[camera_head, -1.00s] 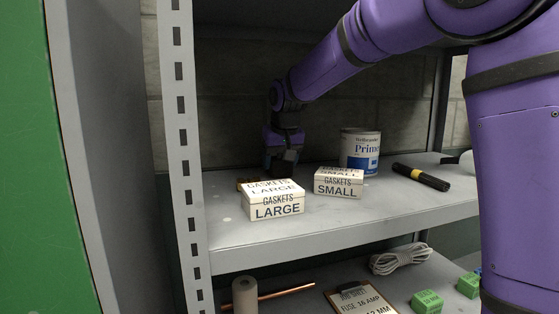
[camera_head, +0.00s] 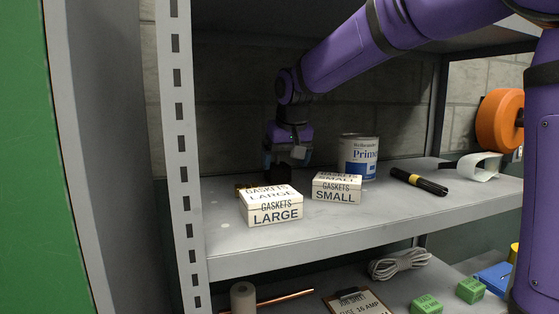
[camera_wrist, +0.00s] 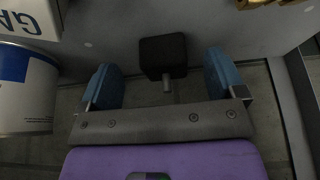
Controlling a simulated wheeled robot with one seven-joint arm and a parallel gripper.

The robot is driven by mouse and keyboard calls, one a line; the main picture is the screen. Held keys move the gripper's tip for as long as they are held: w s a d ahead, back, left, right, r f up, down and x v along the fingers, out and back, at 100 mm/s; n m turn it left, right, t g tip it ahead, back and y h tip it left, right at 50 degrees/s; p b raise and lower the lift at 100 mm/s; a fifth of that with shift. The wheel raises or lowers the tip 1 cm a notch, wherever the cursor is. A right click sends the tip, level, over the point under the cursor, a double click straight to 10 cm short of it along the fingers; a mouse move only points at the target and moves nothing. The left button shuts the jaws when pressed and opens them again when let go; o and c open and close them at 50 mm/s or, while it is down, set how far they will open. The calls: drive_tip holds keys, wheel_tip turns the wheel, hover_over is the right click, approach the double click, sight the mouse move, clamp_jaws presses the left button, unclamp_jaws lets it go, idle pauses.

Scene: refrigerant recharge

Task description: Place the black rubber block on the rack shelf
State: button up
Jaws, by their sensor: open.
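In the head view, the dark block (camera_head: 281,173) shows behind the large gasket box. My gripper (camera_wrist: 164,76) is open, its blue finger pads on either side of the stud. A gap shows between each pad and the block. In the head view my gripper (camera_head: 287,158) reaches down from above the block. The block's lower edge is partly hidden by the box there.
The GASKETS LARGE box (camera_head: 271,207) stands in front and the GASKETS SMALL box (camera_head: 337,188) to its right. A brass-coloured piece (camera_wrist: 262,3) lies near the block. The front right shelf is clear.

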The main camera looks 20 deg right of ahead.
drive_tip(key=s, duration=0.7)
drive_tip(key=shift+s, duration=0.3)
drive_tip(key=shift+t, duration=0.3)
drive_tip(key=s+d, duration=0.1)
drive_tip(key=s, duration=0.3)
drive_tip(key=s+d, duration=0.2)
drive_tip(key=s, duration=0.3)
drive_tip(key=s+d, duration=0.2)
drive_tip(key=s, duration=0.2)
drive_tip(key=shift+s+f, duration=0.2)
drive_tip(key=shift+f, duration=0.15)
drive_tip(key=s+d+f, duration=0.2)
drive_tip(key=s+f, duration=0.2)
drive_tip(key=s, duration=0.7)
drive_tip(key=shift+f, duration=0.35)
